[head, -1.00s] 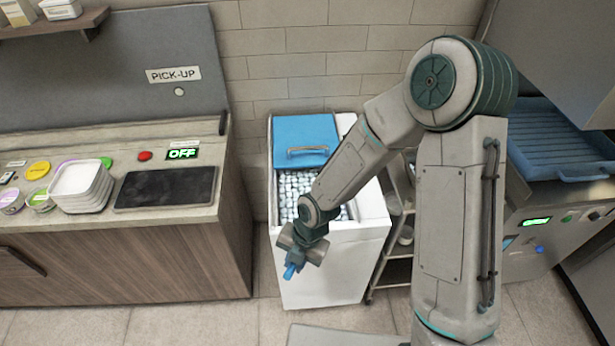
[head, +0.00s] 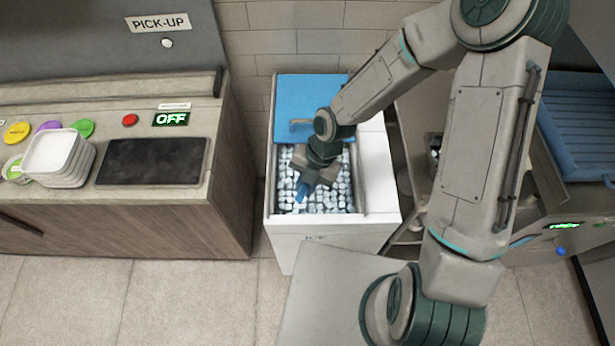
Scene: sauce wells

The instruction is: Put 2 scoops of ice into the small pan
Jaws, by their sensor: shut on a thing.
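Ice cubes (head: 341,194) fill the open front part of a white bin (head: 384,200) in the middle of the head view. A blue lid (head: 297,97) with a handle covers the back of the bin. My gripper (head: 304,187) is over the ice, pointing down, and shut on a small blue thing (head: 301,194), perhaps the handle of a scoop. The rest of that thing is hidden, so I cannot tell whether it touches the ice. I cannot make out the small pan for certain.
A wooden counter stands at left with stacked white trays (head: 58,154), a dark mat (head: 152,161), a red button (head: 130,119) and an OFF display (head: 171,119). A shelf unit stands right of the bin. A machine with a blue tray (head: 583,120) is at far right.

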